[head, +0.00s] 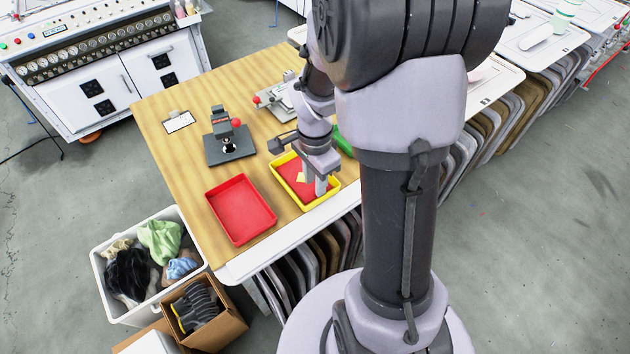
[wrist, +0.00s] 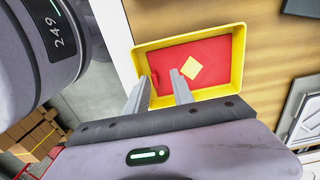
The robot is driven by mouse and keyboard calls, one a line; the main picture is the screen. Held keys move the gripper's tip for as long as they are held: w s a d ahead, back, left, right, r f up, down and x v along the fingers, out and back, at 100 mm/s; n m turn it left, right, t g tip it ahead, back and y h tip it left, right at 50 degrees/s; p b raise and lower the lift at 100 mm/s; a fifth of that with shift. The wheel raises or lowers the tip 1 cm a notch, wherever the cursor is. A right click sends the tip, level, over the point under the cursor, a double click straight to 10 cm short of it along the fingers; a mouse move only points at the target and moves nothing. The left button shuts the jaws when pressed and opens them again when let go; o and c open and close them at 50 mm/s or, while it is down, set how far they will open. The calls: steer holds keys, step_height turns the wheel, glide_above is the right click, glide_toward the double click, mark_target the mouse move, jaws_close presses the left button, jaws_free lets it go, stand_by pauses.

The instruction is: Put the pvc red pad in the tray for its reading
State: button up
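A flat red sheet with a small yellow square on it, which looks like the red pad (head: 289,170), lies inside the yellow tray (head: 331,193). In the wrist view the pad (wrist: 215,76) covers most of the floor of the yellow tray (wrist: 190,38). My gripper (wrist: 163,76) is over the near left part of that tray, its two fingers apart and nothing seen between them. A small darker red mark shows by the left fingertip; I cannot tell what it is. In the head view my gripper (head: 313,186) points down over the tray.
An empty red tray (head: 240,207) stands left of the yellow one. A green tray (head: 345,141) is mostly hidden behind my arm. A dark gauge stand (head: 230,146) with a red knob and a clipboard (head: 179,122) are further back on the wooden table (head: 172,92).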

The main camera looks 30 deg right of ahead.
steer(key=a+r+n+t+p, duration=0.1)
steer(key=a+r+p, duration=0.1)
steer(key=r, duration=0.6)
steer(key=a+r+n+p, duration=0.1)
steer(key=a+r+p, duration=0.1)
steer(key=r, duration=0.5)
steer(key=s+a+r+n+t+y, duration=0.2)
steer(key=s+a+r+n+t, duration=0.2)
steer(key=s+a+r+n, duration=0.5)
steer(key=s+a+n, duration=0.2)
steer(key=a, duration=0.1)
steer(key=shift+a+t, duration=0.3)
steer(key=shift+t, duration=0.1)
steer(key=shift+b, duration=0.3)
step_height(320, 180, down, 3)
steer(key=b, duration=0.2)
steer(key=shift+s+b, duration=0.1)
steer(key=shift+b, duration=0.3)
